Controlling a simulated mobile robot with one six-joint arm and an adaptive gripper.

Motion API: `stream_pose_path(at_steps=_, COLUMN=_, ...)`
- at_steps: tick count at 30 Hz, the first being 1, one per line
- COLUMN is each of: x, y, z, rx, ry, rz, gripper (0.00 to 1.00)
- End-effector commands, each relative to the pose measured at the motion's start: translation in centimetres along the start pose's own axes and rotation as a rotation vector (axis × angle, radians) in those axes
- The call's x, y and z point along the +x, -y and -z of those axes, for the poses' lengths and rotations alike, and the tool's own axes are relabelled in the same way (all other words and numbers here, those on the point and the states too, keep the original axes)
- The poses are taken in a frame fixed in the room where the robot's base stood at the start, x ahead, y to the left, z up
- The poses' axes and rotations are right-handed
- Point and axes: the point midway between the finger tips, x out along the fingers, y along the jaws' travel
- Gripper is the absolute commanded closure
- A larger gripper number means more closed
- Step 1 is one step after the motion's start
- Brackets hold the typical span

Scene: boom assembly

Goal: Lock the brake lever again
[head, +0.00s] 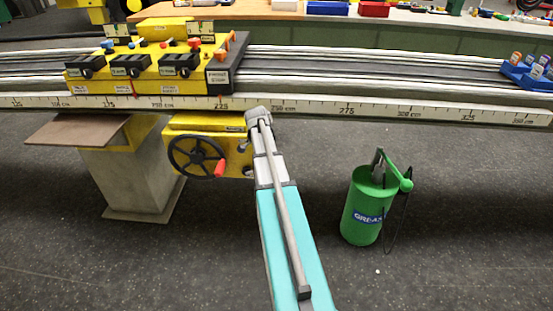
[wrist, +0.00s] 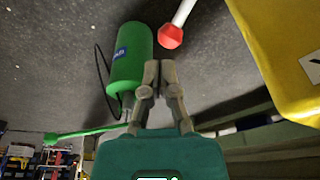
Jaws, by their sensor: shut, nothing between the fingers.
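In the wrist view a white rod with a red knob (wrist: 170,37), which looks like the brake lever, comes in from the top edge. It stands clear of the fingers and nothing holds it. I cannot make out this rod in the head view, where my arm covers part of the yellow housing (head: 205,124). My gripper (wrist: 159,69) is shut and empty, its fingertips together just short of the red knob in the picture. In the head view I cannot make out the fingers. A yellow surface (wrist: 285,45) fills the right side of the wrist view.
A green grease can (head: 367,208) stands on the floor right of my arm; it shows upside down in the wrist view (wrist: 130,60). A black handwheel (head: 197,157) with a red handle is on the housing. The ruled rail (head: 350,108) runs above. Floor at right is clear.

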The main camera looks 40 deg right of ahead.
Motion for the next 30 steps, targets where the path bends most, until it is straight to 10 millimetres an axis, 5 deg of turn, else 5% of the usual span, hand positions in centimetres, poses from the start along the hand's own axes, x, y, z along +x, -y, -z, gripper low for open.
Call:
stream_pose_path(at_steps=7, x=-1.2, y=-0.1, z=0.1, rx=0.002, ry=0.028, rz=0.004, gripper=1.00)
stream_pose_path(at_steps=30, x=4.1, y=-2.9, z=2.2, rx=0.278, ry=0.411, rz=0.043, gripper=1.00)
